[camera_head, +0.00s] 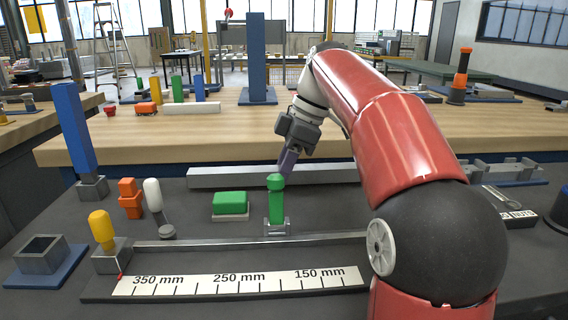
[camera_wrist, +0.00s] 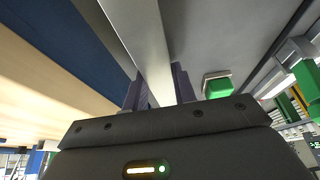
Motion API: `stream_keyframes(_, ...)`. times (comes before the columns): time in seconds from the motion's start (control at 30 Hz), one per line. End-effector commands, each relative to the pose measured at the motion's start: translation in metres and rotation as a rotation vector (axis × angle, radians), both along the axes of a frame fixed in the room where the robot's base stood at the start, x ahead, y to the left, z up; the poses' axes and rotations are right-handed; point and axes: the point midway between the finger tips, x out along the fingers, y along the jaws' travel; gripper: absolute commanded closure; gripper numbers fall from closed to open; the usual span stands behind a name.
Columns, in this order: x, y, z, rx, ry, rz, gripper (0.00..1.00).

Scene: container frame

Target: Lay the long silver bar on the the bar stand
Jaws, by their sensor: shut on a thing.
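The long silver bar (camera_head: 235,178) lies level across the back of the dark table, behind the green upright piece. In the wrist view the bar (camera_wrist: 150,45) runs between the two fingers and away from me. My gripper (camera_head: 288,163) points down at the bar and is shut on it; in the wrist view the fingers (camera_wrist: 160,92) sit on both sides. I cannot tell whether the bar touches the table. A low grey and blue rack with raised ends (camera_head: 512,172), at the right, looks like the bar stand. My arm hides the bar's right end.
A green block (camera_head: 230,203), a green upright piece (camera_head: 276,205), an orange piece (camera_head: 131,198) and a white-topped lever (camera_head: 154,200) stand in front of the bar. A ruler rail (camera_head: 240,282) lies at the front. A blue post (camera_head: 75,130) rises at left.

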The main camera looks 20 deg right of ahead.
Motion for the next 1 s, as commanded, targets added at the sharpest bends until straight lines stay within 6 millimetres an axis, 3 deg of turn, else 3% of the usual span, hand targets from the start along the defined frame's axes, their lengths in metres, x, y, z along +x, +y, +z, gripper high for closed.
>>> stream_keyframes(0.87,0.000,0.000,-0.012,0.000,0.000,0.000,1.00)
stream_keyframes(0.9,0.000,0.000,-0.011,0.000,0.000,0.000,0.69)
stream_keyframes(1.0,0.000,0.000,-0.011,0.000,0.000,0.000,0.56)
